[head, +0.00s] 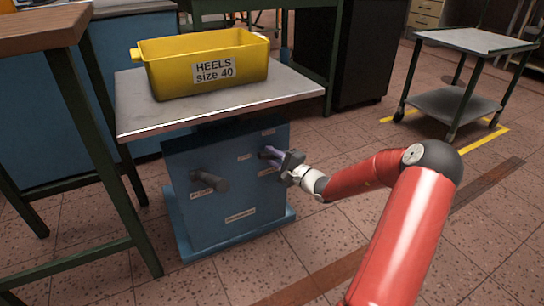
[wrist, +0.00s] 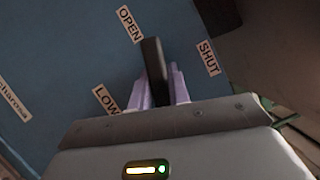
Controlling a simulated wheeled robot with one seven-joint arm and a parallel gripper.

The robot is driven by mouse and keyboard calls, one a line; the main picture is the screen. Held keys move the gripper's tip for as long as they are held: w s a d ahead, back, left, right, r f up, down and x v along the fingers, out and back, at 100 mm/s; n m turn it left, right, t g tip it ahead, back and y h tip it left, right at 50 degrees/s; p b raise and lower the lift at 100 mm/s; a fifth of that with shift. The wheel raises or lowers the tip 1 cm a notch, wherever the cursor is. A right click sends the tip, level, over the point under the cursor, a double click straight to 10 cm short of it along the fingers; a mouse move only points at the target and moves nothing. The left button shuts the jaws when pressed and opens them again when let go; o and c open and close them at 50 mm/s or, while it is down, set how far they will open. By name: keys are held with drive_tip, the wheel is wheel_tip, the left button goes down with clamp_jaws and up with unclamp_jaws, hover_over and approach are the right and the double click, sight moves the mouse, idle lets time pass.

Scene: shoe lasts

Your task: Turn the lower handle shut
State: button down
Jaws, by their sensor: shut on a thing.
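The lower handle (wrist: 153,58) is a black bar on the blue cabinet front. In the wrist view its free end lies beside the OPEN label (wrist: 130,24), with the SHUT label (wrist: 208,57) apart to the right. A label starting LOW (wrist: 106,100) is partly covered by my gripper. My gripper (wrist: 160,85) has its two lilac fingers on either side of the handle, shut on it. In the head view my gripper (head: 269,155) is at the right part of the cabinet front and hides most of this handle.
A second dark handle (head: 210,180) sticks out on the left of the blue cabinet (head: 225,212). A yellow bin (head: 165,78) marked HEELS size 40 stands on the grey top (head: 140,120). A green-legged bench (head: 72,95) is at left.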

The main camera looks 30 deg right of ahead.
drive_tip(key=shift+m, duration=0.3)
drive_tip(key=m+t+p, duration=0.1)
drive_tip(key=m+p, duration=0.1)
drive_tip(key=m, duration=0.1)
drive_tip(key=shift+r, duration=0.2)
drive_tip(key=m+t+h+p, duration=0.1)
drive_tip(key=m, duration=0.1)
drive_tip(key=m+t+p, duration=0.1)
drive_tip(key=m, duration=0.1)
drive_tip(key=shift+d+r+m+h+p, duration=0.1)
drive_tip(key=shift+r+m+h+p, duration=0.05)
drive_tip(key=shift+m+h+p, duration=0.2)
drive_tip(key=m+h+p, duration=0.1)
drive_tip(key=m+p, duration=0.1)
drive_tip(key=m, duration=0.1)
drive_tip(key=m+t+h+p, duration=0.1)
drive_tip(key=m+h+p, duration=0.1)
drive_tip(key=m, duration=0.1)
drive_tip(key=shift+d+r, duration=0.1)
drive_tip(key=shift+d, duration=0.05)
drive_tip(key=shift+m+t+h+p, duration=0.3)
drive_tip(key=shift+m+h+p, duration=1.05)
drive_tip(key=shift+m, duration=0.9)
drive_tip(key=shift+d+f, duration=0.1)
drive_tip(key=shift+f, duration=0.1)
drive_tip(key=shift+m, duration=0.3)
drive_tip(key=c, duration=1.3)
unclamp_jaws()
